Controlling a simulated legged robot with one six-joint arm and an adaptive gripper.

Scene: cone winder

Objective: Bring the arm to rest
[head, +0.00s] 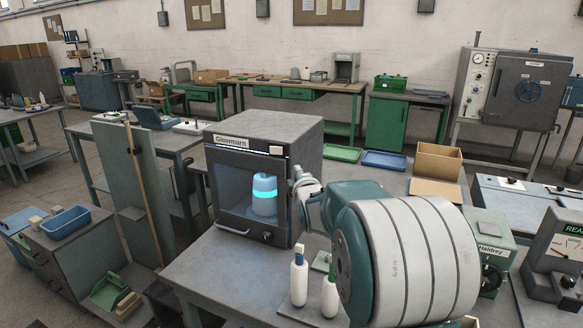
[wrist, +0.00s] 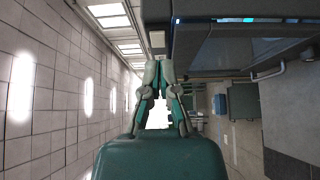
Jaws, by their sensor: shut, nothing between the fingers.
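My arm reaches over the front bench in the head view, its large grey and teal link filling the lower right. My gripper (wrist: 158,70) shows in the wrist view with its fingertips together and nothing between them. In the head view most of the gripper is hidden behind my arm. It is beside the right front edge of the grey Glowmarn cabinet (head: 262,138). In the wrist view the dark cabinet front (wrist: 235,45) is close to the fingertips; I cannot tell whether they touch.
Two white bottles, one with a blue top (head: 299,275) and one with a green top (head: 330,295), stand on the bench near my arm. A green tray (head: 342,154), a blue tray (head: 385,160) and an open cardboard box (head: 438,160) lie behind. The bench's left front is clear.

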